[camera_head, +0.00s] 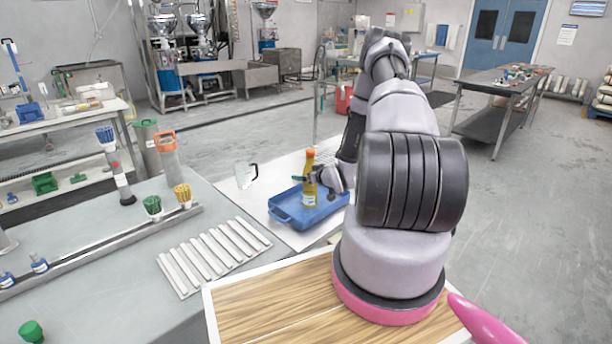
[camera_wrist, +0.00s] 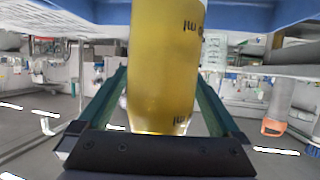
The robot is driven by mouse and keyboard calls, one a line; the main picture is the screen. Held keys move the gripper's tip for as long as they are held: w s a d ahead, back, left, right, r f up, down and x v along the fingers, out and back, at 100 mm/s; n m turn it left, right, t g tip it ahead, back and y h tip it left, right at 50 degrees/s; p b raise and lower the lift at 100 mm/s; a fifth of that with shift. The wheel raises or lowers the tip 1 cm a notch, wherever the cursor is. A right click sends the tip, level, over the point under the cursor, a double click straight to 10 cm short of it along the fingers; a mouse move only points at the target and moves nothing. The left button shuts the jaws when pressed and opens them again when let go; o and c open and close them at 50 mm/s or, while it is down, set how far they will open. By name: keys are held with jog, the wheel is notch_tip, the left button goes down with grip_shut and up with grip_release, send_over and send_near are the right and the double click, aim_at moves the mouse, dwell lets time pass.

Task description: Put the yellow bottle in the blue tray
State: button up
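The yellow bottle (camera_head: 309,190) with an orange cap stands about upright, over the inside of the blue tray (camera_head: 284,217). I cannot tell whether its base touches the tray floor. My gripper (camera_head: 314,179) reaches in from the right at the bottle's upper part. In the wrist view, which is upside down, the bottle (camera_wrist: 163,70) fills the space between the two green fingers of my gripper (camera_wrist: 162,82), and they appear closed on it. The blue tray (camera_wrist: 262,16) spans the top of that view. The bottle's base is out of the wrist view.
A clear jug (camera_head: 246,176) stands left of the tray on the white surface. White strips (camera_head: 213,255) lie on the grey table, with brushes and a grey, orange-topped container (camera_head: 170,155) beyond. A wooden board (camera_head: 270,305) is in front.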

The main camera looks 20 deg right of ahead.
jog(key=v, duration=1.2)
notch_tip(320, 180, up, 22)
jog(key=a+m+g+h, duration=0.1)
jog(key=g+h, duration=0.3)
jog(key=s+a+r+m+g, duration=0.1)
jog(key=s+a+r, duration=0.25)
jog(key=r, duration=0.25)
jog(key=s+a+r+m, duration=0.2)
jog(key=s+a+r, duration=0.15)
jog(key=r, duration=0.35)
jog(key=s+a+r+y, duration=0.1)
jog(key=s+a+r, duration=0.1)
jog(key=s, duration=0.4)
jog(key=s+a+r+m+g+y, duration=0.1)
jog(key=s+a+r, duration=0.2)
jog(key=s+a, duration=0.2)
jog(key=s+a+r+m+y, duration=0.1)
jog(key=s+a+r+y, duration=0.1)
jog(key=s, duration=0.7)
jog(key=shift+a+r, duration=0.7)
jog(key=shift+a, duration=0.35)
